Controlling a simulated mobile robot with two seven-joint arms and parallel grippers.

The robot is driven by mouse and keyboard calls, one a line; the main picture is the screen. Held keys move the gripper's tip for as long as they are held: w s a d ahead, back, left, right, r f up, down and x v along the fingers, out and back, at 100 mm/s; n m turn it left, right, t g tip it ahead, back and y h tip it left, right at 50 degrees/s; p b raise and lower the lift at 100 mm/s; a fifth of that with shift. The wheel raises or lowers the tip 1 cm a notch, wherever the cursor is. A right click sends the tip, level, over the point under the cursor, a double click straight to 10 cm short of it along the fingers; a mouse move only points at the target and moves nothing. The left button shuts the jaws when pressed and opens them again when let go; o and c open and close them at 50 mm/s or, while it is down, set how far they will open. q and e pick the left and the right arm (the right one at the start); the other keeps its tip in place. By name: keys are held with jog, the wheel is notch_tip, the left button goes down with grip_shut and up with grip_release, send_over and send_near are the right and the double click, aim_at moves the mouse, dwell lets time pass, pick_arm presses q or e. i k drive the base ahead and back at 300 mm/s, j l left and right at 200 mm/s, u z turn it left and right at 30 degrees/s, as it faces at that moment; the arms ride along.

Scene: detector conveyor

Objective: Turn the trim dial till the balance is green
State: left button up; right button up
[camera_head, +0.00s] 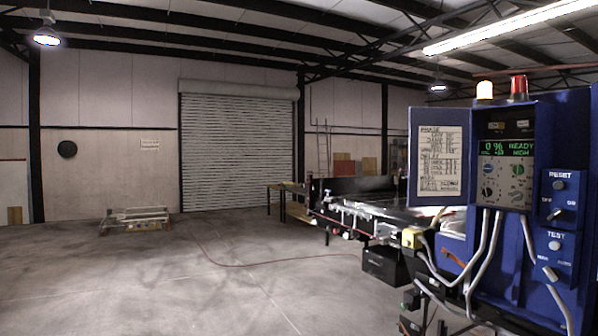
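The blue detector cabinet (583,130) stands at the right, with its door (425,195) open to the left. Inside it is a control panel (503,178) with several small round dials. One dial (488,169) is at the panel's upper left and another (518,170) at its upper right. The labels are too small to tell which is the trim dial. Above them a dark display (507,148) has green text that seems to read "0 %", "READY" and "HIGH". A separate balance light cannot be made out. Neither of my grippers is in view.
Grey cables (483,255) hang in front. The conveyor (375,212) runs behind. Open floor (200,280) lies to the left.

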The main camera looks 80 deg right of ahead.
aim_at(518, 169)
jog(key=z, duration=3.8)
jog(key=i+l+u, duration=0.2)
jog(key=i, duration=0.3)
